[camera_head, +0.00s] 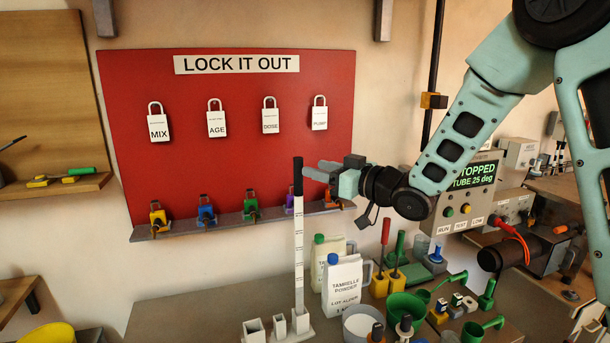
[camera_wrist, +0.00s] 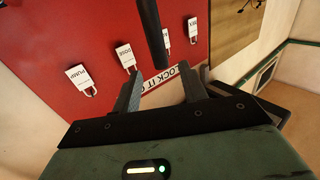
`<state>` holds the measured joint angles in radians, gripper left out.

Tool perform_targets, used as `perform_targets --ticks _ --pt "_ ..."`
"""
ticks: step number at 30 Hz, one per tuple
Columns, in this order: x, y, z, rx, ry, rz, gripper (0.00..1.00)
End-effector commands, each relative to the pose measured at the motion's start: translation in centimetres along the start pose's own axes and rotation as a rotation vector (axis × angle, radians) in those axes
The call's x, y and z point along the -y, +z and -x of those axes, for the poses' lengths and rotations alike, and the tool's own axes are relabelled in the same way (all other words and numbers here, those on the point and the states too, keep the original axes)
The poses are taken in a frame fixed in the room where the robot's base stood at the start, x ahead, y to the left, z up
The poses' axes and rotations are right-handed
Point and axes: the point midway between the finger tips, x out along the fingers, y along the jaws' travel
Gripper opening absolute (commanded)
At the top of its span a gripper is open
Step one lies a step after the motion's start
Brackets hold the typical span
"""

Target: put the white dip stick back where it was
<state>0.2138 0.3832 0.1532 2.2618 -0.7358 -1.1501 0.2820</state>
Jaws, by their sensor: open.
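The white dip stick (camera_head: 299,245) stands upright in the head view, with dark marks along it and a black top. Its lower end is at a pale holder block (camera_head: 301,323) on the bench; how deep it sits I cannot tell. My gripper (camera_head: 315,170) is beside the black top, on its right, with the fingers pointing toward it. In the wrist view my gripper (camera_wrist: 162,88) is open, with nothing between the fingertips. The stick's black top (camera_wrist: 153,38) shows just beyond them, apart from both fingers.
Two square pale sockets (camera_head: 254,330) stand left of the stick. A powder bag (camera_head: 342,285), a white tub (camera_head: 361,322) and several coloured tools crowd the bench at right. Behind is a red lockout board (camera_head: 230,85) with padlocks and a ledge (camera_head: 180,231). The bench's left part is clear.

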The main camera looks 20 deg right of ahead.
Motion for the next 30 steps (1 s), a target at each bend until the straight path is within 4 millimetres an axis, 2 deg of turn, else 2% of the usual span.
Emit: perform_targets --ticks 3,9,14,21,26,30 --pt "-0.1 0.3 2.5 -0.002 0.004 0.003 0.43" --pt "-0.1 0.1 5.0 -0.001 0.002 0.001 0.43" --pt "0.0 0.0 5.7 0.000 0.000 -0.001 0.43" --pt "0.3 0.2 5.5 0.016 0.006 0.001 0.43" --pt "2.8 2.1 4.1 0.163 0.053 0.012 0.43" --pt "7.4 5.7 4.1 0.418 0.103 0.018 0.43"
